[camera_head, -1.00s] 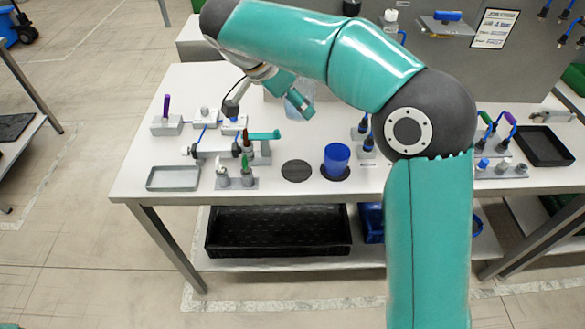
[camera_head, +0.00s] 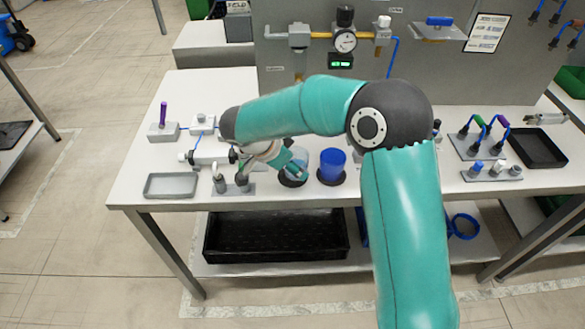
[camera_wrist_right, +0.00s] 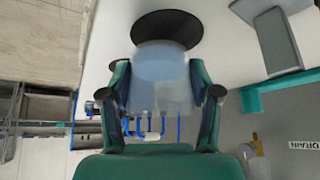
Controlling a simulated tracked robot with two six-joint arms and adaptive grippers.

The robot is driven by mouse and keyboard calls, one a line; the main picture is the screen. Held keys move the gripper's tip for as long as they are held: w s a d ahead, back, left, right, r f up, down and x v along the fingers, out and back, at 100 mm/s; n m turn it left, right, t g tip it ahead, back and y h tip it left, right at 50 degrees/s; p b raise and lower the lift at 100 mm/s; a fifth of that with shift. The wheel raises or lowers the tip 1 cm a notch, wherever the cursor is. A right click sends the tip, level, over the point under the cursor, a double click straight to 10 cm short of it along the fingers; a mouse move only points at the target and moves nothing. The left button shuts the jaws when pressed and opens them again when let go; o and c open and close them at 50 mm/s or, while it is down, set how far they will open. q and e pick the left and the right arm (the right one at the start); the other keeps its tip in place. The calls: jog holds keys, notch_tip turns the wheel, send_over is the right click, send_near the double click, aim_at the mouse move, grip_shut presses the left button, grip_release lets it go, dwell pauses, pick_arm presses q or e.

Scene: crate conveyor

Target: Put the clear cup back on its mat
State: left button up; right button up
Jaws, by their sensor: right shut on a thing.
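The clear cup (camera_head: 298,158) is a pale, see-through cup held in my right gripper (camera_head: 291,162). In the right wrist view my right gripper (camera_wrist_right: 160,80) has a finger on each side of the cup (camera_wrist_right: 163,92). The cup's round dark mat (camera_head: 292,181) lies on the white table, just under the cup; it also shows beyond the cup's base in the right wrist view (camera_wrist_right: 167,26). I cannot tell whether the cup's base touches the mat. My left gripper is not in view.
A blue cup (camera_head: 332,164) stands on another dark mat (camera_head: 331,181) close to the right. A grey tray (camera_head: 171,185) and small fixtures (camera_head: 233,186) are at the left. The table's front edge is near. A grey panel with a gauge (camera_head: 345,40) stands behind.

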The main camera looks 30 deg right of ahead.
jog(key=shift+f, duration=0.95)
jog(key=shift+f, duration=0.15)
jog(key=o, duration=1.3)
jog(key=shift+c, duration=0.2)
jog(key=shift+r, duration=0.25)
jog(key=b+v, duration=0.1)
jog(key=v, duration=1.1)
